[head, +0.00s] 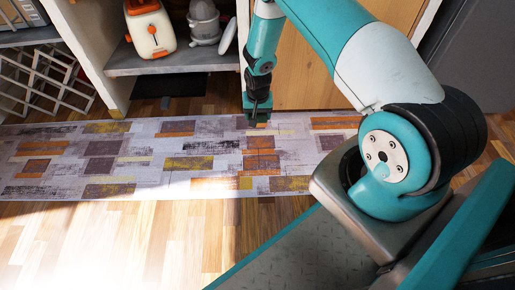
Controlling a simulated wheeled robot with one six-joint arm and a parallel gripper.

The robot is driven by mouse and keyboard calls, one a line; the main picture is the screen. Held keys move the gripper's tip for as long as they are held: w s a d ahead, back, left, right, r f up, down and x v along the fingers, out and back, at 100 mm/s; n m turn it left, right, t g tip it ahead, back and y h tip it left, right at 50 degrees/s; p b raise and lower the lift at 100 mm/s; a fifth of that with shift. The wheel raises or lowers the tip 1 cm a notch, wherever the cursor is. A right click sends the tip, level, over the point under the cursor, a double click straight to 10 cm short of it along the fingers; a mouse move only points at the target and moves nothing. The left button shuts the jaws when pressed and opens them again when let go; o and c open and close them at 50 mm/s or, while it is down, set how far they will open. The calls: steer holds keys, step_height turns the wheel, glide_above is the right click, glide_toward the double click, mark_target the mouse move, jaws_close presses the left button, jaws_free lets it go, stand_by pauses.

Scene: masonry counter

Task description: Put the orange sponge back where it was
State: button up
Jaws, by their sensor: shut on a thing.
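My gripper (257,118) points down at the end of my teal and white arm, in the upper middle of the head view. It is shut on the orange sponge (261,125), of which only a small orange bit shows at the fingertips. The dark fingers hide the rest of it. The gripper appears in front of the wooden cabinet's left edge and over the far edge of the patterned rug. I cannot tell its exact height above the floor.
A patterned rug (150,160) lies along the wooden floor (110,245). At the back, a low grey shelf (170,62) holds an orange and white appliance (150,28) and a grey appliance (205,22). A wooden cabinet door (310,75) stands right of it. A white lattice rack (45,75) is at left.

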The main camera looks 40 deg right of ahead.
mark_target(258, 146)
step_height(258, 146, down, 17)
steer(key=b, duration=0.8)
steer(key=shift+b, duration=0.35)
steer(key=shift+f, duration=0.1)
steer(key=o, duration=0.8)
